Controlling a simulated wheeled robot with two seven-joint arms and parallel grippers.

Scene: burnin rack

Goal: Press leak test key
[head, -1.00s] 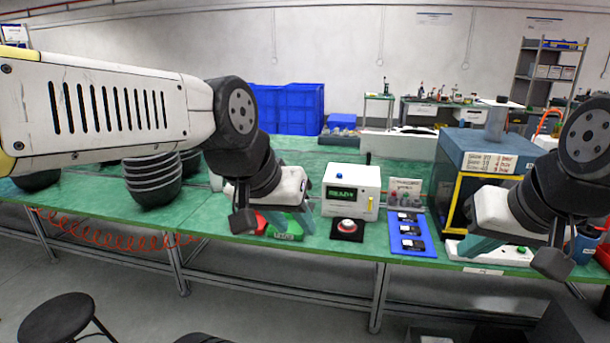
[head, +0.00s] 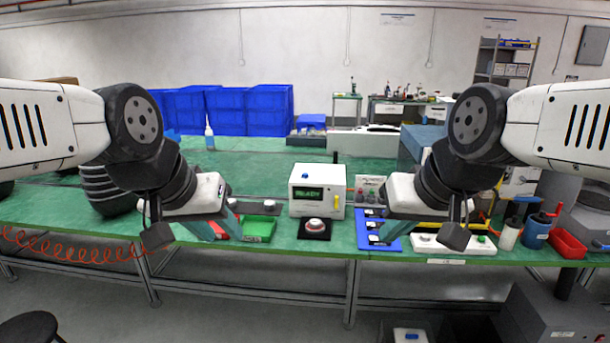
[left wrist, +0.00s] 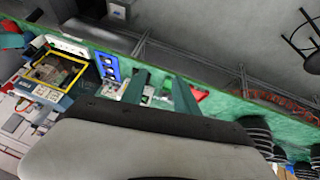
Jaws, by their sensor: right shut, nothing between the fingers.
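A white tester box (head: 318,191) with a lit green display reading what looks like READY and a blue button on top (head: 305,176) stands on the green bench. In front of it a round red-and-white push button (head: 315,224) sits on a black pad (head: 312,235). My left gripper (head: 222,228) hangs left of the pad, by a green tray (head: 259,229); the left wrist view shows its teal fingers apart with nothing held (left wrist: 160,92). My right gripper (head: 386,238) is shut and empty, right of the pad, over the blue mat (head: 364,240). Neither touches the button.
A white strip with buttons (head: 453,243), bottles (head: 510,232) and a red bin (head: 568,243) stand at the right. Blue crates (head: 245,110) stand behind. The bench behind the tester's left side is largely clear.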

